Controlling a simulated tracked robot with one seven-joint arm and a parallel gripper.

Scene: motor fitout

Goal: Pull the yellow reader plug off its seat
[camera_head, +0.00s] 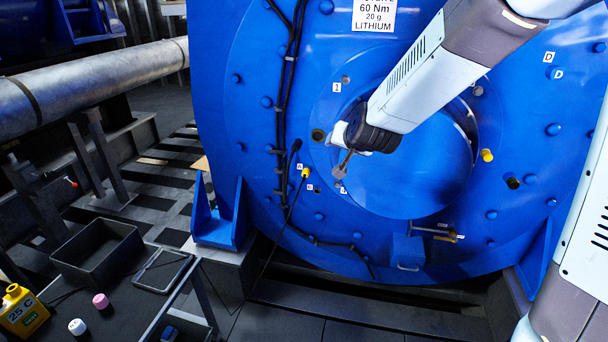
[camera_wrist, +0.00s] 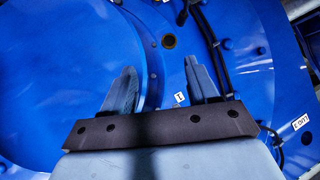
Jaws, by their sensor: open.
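A small yellow plug (camera_head: 305,172) sits on the blue motor face (camera_head: 250,130), left of the central hub, beside a small label. A thin dark cable runs down from around it. I take it to be the reader plug; how it sits on its seat is too small to tell. My gripper (camera_head: 341,172) is in front of the hub, a little right of the plug. In the wrist view my gripper (camera_wrist: 160,82) is open with nothing between its fingers, which point across the blue face. I cannot make out the yellow plug in that view.
A black cable bundle (camera_head: 283,100) runs down the face. A bench at lower left holds a dark tray (camera_head: 97,255) and a yellow container (camera_head: 22,310).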

